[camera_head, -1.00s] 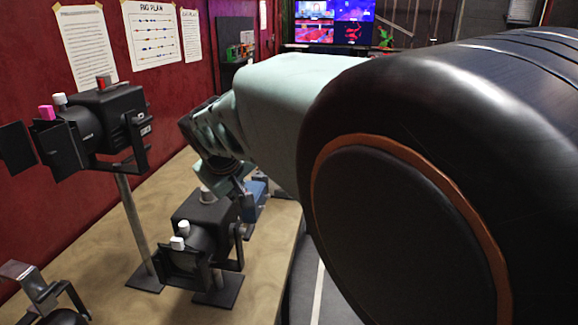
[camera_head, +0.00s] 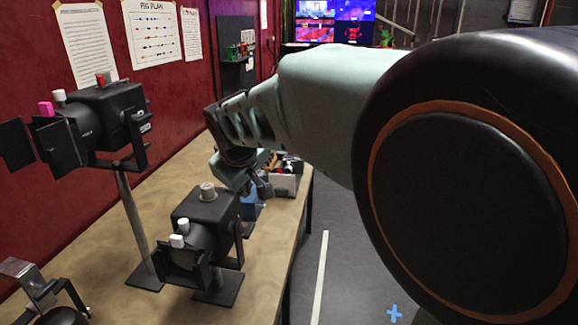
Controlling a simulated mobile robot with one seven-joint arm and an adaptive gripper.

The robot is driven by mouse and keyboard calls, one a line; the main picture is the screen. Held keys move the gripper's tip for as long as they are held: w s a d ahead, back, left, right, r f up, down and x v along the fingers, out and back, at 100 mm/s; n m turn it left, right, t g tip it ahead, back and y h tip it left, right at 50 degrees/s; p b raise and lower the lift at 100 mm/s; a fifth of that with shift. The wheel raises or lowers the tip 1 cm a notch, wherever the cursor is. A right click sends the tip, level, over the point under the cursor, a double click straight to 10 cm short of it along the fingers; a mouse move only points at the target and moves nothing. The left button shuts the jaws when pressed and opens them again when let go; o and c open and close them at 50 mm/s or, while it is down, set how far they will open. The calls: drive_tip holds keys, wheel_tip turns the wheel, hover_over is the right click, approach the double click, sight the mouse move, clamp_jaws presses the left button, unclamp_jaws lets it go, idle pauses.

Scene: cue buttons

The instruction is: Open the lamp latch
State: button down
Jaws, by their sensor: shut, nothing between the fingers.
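A black stage lamp (camera_head: 200,222) stands low on the wooden table. It has a grey knob (camera_head: 207,190) on top and white knobs (camera_head: 180,232) at its front. A second black lamp (camera_head: 105,120) is raised on a grey post, with a pink knob (camera_head: 46,108), a white knob and a red knob. I cannot tell which part is the latch. My gripper (camera_head: 262,186) is shut and empty, behind and to the right of the low lamp's top, apart from the grey knob. Its fingertips are small and partly hidden in this view.
A blue object (camera_head: 250,206) and a pale bin (camera_head: 286,183) of small items stand behind the low lamp. Another lamp (camera_head: 40,290) is cut off at the lower left. The red wall (camera_head: 180,75) borders the table (camera_head: 270,255). Open floor lies to the right.

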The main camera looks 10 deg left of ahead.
idle(0.5)
drive_tip(key=shift+s+a, duration=0.5)
drive_tip(key=shift+a, duration=0.05)
drive_tip(key=shift+s, duration=0.1)
